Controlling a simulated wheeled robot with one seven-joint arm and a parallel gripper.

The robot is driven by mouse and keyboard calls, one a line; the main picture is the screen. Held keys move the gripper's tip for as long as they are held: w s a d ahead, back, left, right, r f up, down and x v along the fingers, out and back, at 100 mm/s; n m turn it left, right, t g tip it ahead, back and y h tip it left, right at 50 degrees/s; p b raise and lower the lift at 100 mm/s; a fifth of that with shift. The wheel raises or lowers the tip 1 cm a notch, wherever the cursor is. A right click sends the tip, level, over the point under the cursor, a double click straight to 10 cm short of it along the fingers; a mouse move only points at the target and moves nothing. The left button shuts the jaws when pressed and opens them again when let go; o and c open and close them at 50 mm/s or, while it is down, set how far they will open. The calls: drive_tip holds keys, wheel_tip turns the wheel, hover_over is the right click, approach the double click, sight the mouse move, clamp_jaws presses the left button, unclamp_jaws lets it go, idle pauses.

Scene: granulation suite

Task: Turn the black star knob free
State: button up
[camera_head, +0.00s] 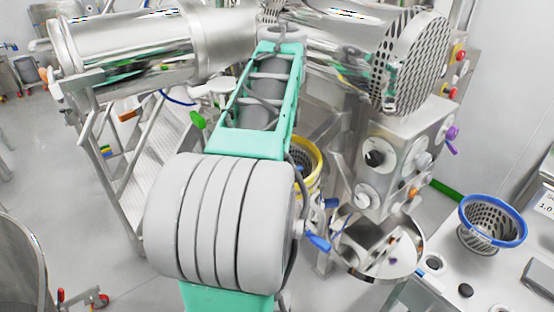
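A round black knob (374,158) sits on the front face of a steel box (400,160) right of centre. It is too small for me to tell whether it is the star knob. Another small black round piece (465,290) lies or is mounted on the bench at lower right. My arm reaches from the bottom centre up towards the top centre, with its grey and teal links in front. My gripper is not visible; the far end of the arm is hidden behind its links or beyond the top edge.
A blue-rimmed basket (492,222) sits on the bench at right. A yellow-rimmed basket (309,160) is partly behind my arm. Free floor shows at left.

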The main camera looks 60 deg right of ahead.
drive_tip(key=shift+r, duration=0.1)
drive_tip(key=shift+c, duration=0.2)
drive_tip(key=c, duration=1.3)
